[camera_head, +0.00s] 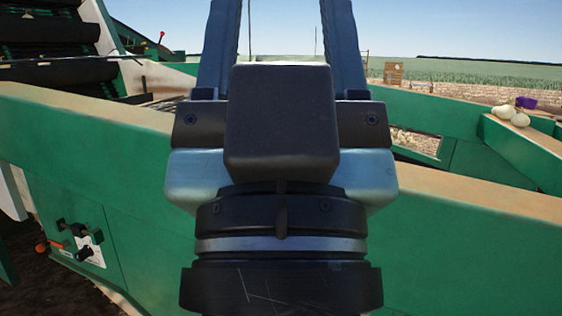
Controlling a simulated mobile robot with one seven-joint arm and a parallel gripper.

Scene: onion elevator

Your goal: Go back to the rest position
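My gripper (280,22) fills the middle of the head view, seen from behind, with its black and silver body low and its two blue-grey fingers pointing up and away. The fingers stand wide apart, and only sky and field show between them, so it is open and looks empty. The fingertips run out at the top edge of the picture. Pale onions (519,119) lie on a green and tan ledge at the right, well apart from my gripper.
A long green machine wall (90,135) with a tan top edge crosses the view behind my gripper. Black rollers (55,72) are at the upper left. Control knobs (80,245) are at the lower left. A purple object (526,102) sits by the onions. Open field lies beyond.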

